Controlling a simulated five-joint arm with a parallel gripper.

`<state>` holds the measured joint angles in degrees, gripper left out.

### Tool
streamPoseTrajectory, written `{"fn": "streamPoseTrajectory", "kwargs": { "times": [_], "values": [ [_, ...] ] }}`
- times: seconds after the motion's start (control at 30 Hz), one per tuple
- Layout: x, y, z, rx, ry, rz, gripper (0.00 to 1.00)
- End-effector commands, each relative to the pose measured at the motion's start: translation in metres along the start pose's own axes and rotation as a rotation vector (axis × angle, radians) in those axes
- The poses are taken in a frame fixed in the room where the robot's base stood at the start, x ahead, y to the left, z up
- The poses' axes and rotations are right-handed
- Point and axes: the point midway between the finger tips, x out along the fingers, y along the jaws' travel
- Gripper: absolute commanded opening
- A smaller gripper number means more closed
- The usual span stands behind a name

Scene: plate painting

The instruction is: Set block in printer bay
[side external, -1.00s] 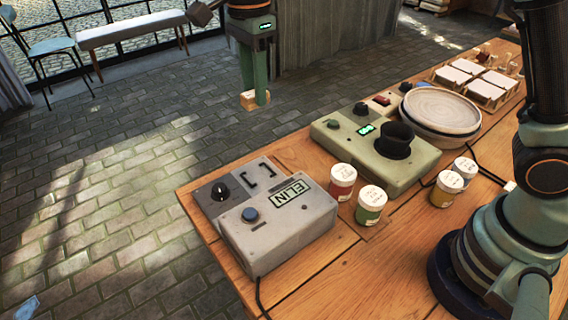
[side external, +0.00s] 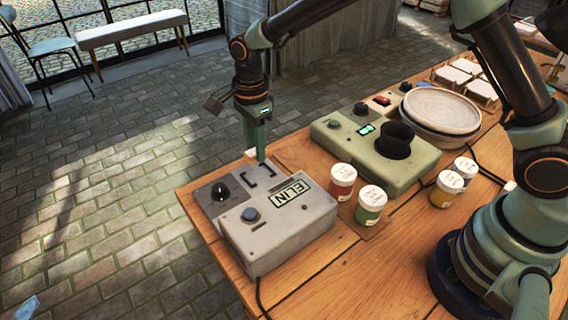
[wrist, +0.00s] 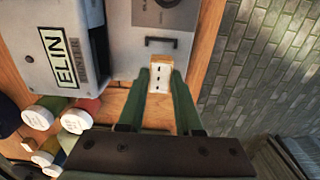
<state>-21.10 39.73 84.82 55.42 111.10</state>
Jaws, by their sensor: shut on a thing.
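My gripper (side external: 260,158) is shut on a small pale block, which shows between the fingertips in the wrist view (wrist: 160,77). The block has a wooden edge and dark marks on its white face. In the side view only a pale corner of the block (side external: 251,153) shows behind the fingers. The grey printer (side external: 280,230), labelled ELIN, stands at the table's left end. Its bay (side external: 257,179) is marked by two black brackets. The fingertips are at the bay's far edge; I cannot tell the gap beneath the block. One bracket (wrist: 161,41) shows beyond the block in the wrist view.
Several paint jars (side external: 369,204) stand right of the printer.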

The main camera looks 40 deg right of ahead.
Motion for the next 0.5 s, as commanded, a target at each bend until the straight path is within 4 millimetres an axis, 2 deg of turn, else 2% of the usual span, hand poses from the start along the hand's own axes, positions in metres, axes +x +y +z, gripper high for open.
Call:
{"fn": "streamPoseTrajectory", "kwargs": {
  "times": [0.17,0.4,0.5],
  "values": [
    [0.01,0.0,0.0,0.0,0.0,0.001,0.0],
    [0.042,0.001,0.0,0.0,0.001,0.003,0.0],
    [0.049,0.001,0.0,0.0,0.001,0.001,0.0]
  ]
}}
